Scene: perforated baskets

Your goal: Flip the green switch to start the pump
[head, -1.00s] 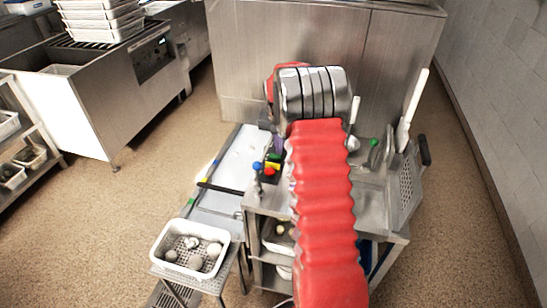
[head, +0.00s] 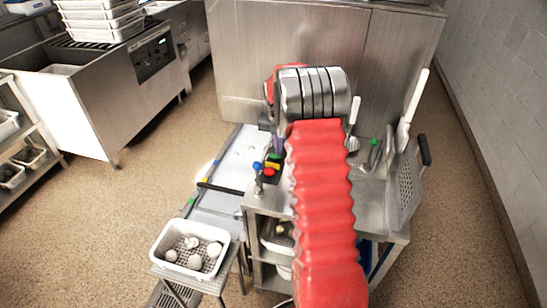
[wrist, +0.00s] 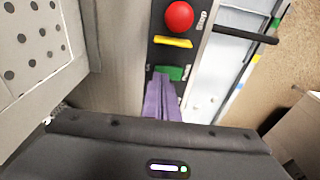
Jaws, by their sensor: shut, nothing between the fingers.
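The green switch (wrist: 168,73) sits on a dark control panel in the wrist view, below a yellow switch (wrist: 173,42) and a red button (wrist: 179,16) labelled "Stop". My gripper (wrist: 161,80) has purple fingers, closed together and empty. Their tips are right at the near edge of the green switch, overlapping it in the picture; I cannot tell whether they touch. In the head view the panel with its coloured controls (head: 271,165) is left of my red arm, and the purple fingers (head: 279,145) show just behind it.
A perforated white basket (head: 163,246) with several round items stands at the front left. A perforated panel (wrist: 35,50) is at the left in the wrist view. A black bar (wrist: 245,34) extends right from the panel. A large steel cabinet (head: 240,60) stands behind.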

